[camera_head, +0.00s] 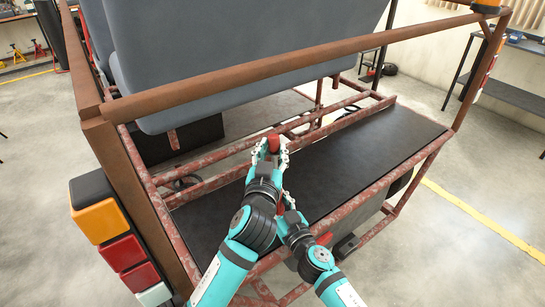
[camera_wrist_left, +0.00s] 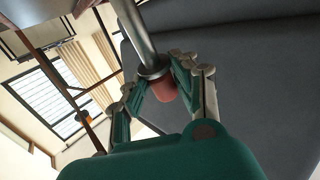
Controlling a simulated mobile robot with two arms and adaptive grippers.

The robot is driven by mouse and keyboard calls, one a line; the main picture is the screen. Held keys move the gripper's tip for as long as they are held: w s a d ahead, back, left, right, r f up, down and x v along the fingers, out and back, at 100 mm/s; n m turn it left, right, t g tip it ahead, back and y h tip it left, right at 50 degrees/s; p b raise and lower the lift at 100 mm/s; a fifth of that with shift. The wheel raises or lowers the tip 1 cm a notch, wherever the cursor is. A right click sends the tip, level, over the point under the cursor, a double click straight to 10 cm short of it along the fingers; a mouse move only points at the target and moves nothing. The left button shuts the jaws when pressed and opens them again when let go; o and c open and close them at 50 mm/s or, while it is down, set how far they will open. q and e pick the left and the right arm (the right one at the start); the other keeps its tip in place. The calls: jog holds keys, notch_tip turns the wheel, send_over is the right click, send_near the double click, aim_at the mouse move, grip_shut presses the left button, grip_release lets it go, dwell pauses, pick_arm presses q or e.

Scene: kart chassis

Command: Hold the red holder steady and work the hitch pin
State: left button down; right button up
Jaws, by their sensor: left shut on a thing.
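My left gripper (camera_head: 271,155) is shut on a red cylindrical piece, which looks like the red holder (camera_head: 273,140), above the black deck behind the seat. In the left wrist view the red holder (camera_wrist_left: 164,88) sits between the fingers (camera_wrist_left: 158,92). A grey metal rod (camera_wrist_left: 134,30) with a dark collar meets it; I cannot tell whether this is the hitch pin. My right gripper (camera_head: 287,204) is just below and right of the left wrist. Its fingers are mostly hidden, and so is anything between them.
A rusty frame bar (camera_head: 290,62) crosses above my grippers, in front of the grey seat (camera_head: 225,45). Rusty rails edge the black deck (camera_head: 355,155), which is bare to the right. Orange and red lamps (camera_head: 100,220) stand at the left corner post.

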jog(key=o, duration=1.3)
